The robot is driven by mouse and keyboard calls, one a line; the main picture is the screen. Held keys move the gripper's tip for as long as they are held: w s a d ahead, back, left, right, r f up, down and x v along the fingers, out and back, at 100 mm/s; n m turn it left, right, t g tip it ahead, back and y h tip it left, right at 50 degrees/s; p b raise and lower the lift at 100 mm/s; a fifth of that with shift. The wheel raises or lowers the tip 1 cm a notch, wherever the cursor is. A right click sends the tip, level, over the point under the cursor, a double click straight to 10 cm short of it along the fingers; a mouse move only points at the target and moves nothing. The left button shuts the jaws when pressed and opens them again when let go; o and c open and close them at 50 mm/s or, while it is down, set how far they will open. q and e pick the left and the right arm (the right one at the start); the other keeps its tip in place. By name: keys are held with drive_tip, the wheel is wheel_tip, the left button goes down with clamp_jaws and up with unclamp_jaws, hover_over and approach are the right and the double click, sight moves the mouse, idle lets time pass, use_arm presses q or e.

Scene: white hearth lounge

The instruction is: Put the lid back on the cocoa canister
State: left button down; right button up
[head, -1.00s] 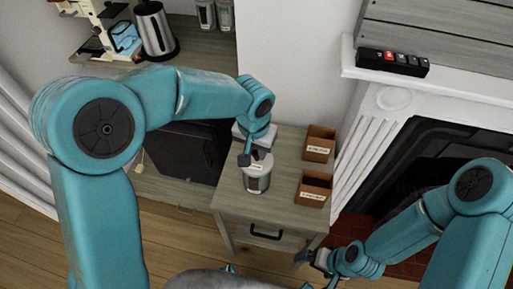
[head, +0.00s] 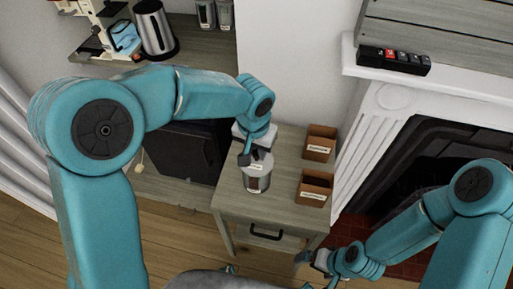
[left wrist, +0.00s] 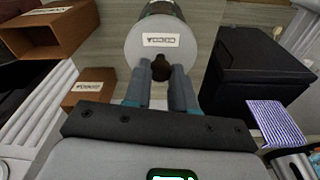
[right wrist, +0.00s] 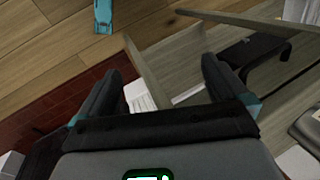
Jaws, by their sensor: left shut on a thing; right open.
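The cocoa canister (head: 257,183) stands upright on the small grey table (head: 280,213) in the head view. Its pale lid (left wrist: 145,48), with a COCOA label and a dark knob (left wrist: 160,71), shows in the left wrist view. My left gripper (head: 252,156) is over the canister, shut on the lid's knob. The lid is at the canister's mouth. I cannot tell whether it is fully seated, as the gripper hides part of the rim. My right gripper (head: 312,258) is open and empty, low beside the table's right front; its fingers show in the right wrist view (right wrist: 157,68).
Two open brown labelled boxes (head: 318,150) (head: 313,194) stand right of the canister on the table. A black cabinet (head: 190,152) is left of it. The white fireplace (head: 365,145) rises on the right. A steel kettle (head: 154,30) stands on the back counter.

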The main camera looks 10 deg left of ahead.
idle(0.3)
use_arm(q)
drive_tip(key=shift+c, duration=1.9)
unclamp_jaws()
drive_tip(key=shift+r+p, duration=2.5)
drive_tip(key=shift+r, duration=1)
clamp_jaws()
